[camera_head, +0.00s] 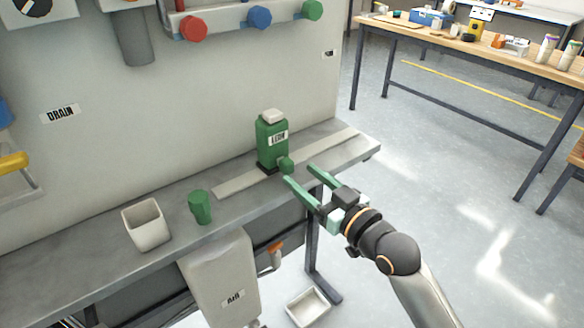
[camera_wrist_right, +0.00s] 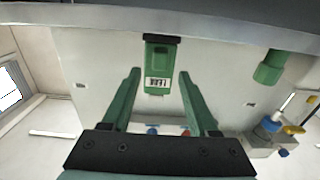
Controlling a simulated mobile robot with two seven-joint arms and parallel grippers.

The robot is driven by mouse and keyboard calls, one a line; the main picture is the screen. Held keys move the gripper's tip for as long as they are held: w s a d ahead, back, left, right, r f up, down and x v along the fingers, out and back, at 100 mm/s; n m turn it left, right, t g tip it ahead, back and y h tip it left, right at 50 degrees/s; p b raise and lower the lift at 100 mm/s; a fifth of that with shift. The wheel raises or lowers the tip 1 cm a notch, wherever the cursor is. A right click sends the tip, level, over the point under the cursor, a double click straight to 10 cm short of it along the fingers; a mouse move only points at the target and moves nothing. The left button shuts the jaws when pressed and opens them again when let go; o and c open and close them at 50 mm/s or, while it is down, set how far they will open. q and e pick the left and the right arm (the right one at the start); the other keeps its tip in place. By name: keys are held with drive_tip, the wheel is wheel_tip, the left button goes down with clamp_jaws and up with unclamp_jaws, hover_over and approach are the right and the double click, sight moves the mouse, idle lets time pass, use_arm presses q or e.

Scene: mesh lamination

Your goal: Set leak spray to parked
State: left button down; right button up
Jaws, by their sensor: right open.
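The leak spray (camera_head: 270,145) is a green box-shaped bottle with a white cap and a label that seems to read LEAK. It stands upright on a pale strip (camera_head: 235,182) along the grey bench. In the right wrist view the leak spray (camera_wrist_right: 160,66) appears upside down, ahead of the gap between the fingers. My left gripper is not in view.
A green cup (camera_head: 200,208) and a white open container (camera_head: 147,225) stand on the bench to the left. Red, blue and green knobs (camera_head: 259,17) line the back panel. A white tray (camera_head: 308,306) lies below. The strip right of the bottle is clear.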

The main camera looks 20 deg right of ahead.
sight(290, 167)
drive_tip(key=shift+x, duration=2.25)
clamp_jaws()
